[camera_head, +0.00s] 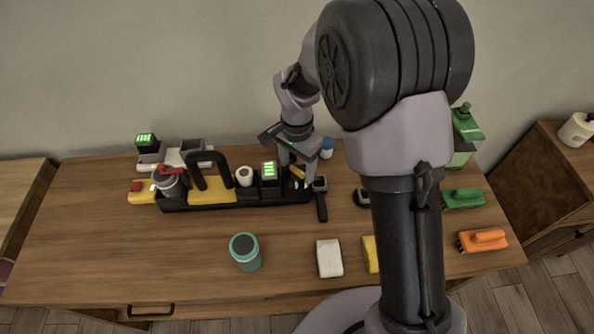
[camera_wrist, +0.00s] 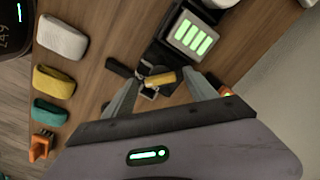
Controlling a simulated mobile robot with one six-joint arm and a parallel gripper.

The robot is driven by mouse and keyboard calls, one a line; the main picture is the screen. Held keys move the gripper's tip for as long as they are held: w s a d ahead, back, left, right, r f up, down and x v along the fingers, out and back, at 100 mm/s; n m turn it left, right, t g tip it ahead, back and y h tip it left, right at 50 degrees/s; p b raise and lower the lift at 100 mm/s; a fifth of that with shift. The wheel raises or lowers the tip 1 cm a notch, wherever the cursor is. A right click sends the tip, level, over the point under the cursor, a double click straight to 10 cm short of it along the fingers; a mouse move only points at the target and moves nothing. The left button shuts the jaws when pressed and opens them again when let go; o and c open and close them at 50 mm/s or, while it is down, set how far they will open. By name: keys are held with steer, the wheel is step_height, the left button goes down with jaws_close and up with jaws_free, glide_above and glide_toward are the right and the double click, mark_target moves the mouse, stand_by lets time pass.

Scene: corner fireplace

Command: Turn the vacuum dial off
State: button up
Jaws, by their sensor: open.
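A long black unit (camera_head: 235,198) lies near the back of the table, with a yellow section (camera_head: 212,190), a black arched handle (camera_head: 207,158) and a white round part (camera_head: 244,176) on it. No part is clearly readable as the vacuum dial. My gripper (camera_head: 297,178) is open over the unit's right end. In the wrist view, a small yellow bar-shaped piece (camera_wrist: 161,79) with dark and metallic parts around it lies between the open fingers (camera_wrist: 164,76). Whether the fingers touch it cannot be told. A panel with green bars (camera_wrist: 191,36) is beside it; it also shows in the head view (camera_head: 269,170).
A blue-capped jar (camera_head: 327,147) stands behind. The front left is clear.

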steer(key=shift+f, duration=0.3)
steer(key=shift+c, duration=0.4)
steer(key=c, duration=1.3)
steer(key=shift+r+n, duration=0.1)
steer(key=shift+n, duration=0.2)
steer(key=n+p, duration=0.2)
steer(key=n, duration=0.1)
steer(key=n+p, duration=0.2)
steer(key=n, duration=0.3)
steer(key=shift+d, duration=0.1)
steer(key=shift+n, duration=0.3)
